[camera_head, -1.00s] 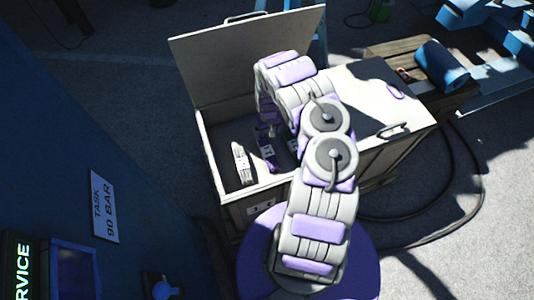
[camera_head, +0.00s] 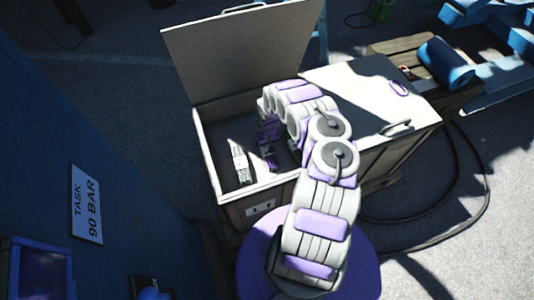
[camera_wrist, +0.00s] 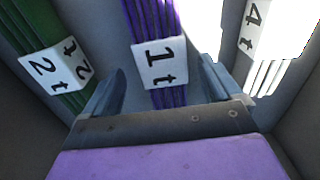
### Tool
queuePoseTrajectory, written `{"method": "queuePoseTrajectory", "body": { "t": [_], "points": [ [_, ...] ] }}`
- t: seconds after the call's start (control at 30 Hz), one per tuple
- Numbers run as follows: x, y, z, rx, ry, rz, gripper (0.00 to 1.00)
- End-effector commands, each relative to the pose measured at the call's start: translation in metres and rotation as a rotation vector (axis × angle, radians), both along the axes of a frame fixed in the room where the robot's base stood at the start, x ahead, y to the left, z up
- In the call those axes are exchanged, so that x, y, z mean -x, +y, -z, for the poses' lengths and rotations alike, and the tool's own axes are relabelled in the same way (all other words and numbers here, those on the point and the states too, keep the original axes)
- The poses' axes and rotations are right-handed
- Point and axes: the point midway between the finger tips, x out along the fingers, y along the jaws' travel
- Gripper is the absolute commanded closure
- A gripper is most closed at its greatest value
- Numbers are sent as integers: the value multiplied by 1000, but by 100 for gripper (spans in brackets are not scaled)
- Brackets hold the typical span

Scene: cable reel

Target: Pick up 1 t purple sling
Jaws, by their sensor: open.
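The purple sling (camera_wrist: 151,20) with a white "1 t" tag (camera_wrist: 160,63) hangs or lies in the middle of the wrist view. My gripper (camera_wrist: 160,90) is open, one finger on each side of the purple sling below its tag. I cannot tell whether the fingers touch it. In the head view my arm reaches down into the open box (camera_head: 207,165), and a bit of purple sling (camera_head: 269,158) shows beside it. My gripper's fingers are hidden there.
A green sling (camera_wrist: 20,25) tagged "2 t" is on the left and a brightly lit sling tagged "4 t" (camera_wrist: 254,28) on the right. The box's raised lid (camera_head: 240,50) stands behind my arm. The closed lid (camera_head: 375,90) lies to the right.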

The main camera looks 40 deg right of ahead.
Motion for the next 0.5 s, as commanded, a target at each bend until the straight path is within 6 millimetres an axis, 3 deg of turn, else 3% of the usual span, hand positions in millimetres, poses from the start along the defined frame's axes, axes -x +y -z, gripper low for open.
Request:
{"method": "queuePoseTrajectory", "body": {
  "t": [0.03,0.2,0.5],
  "points": [
    [1,2,13,-2,1,-1,8],
    [2,4,32,-3,2,-1,8],
    [1,3,35,1,1,-1,8]
  ]
}}
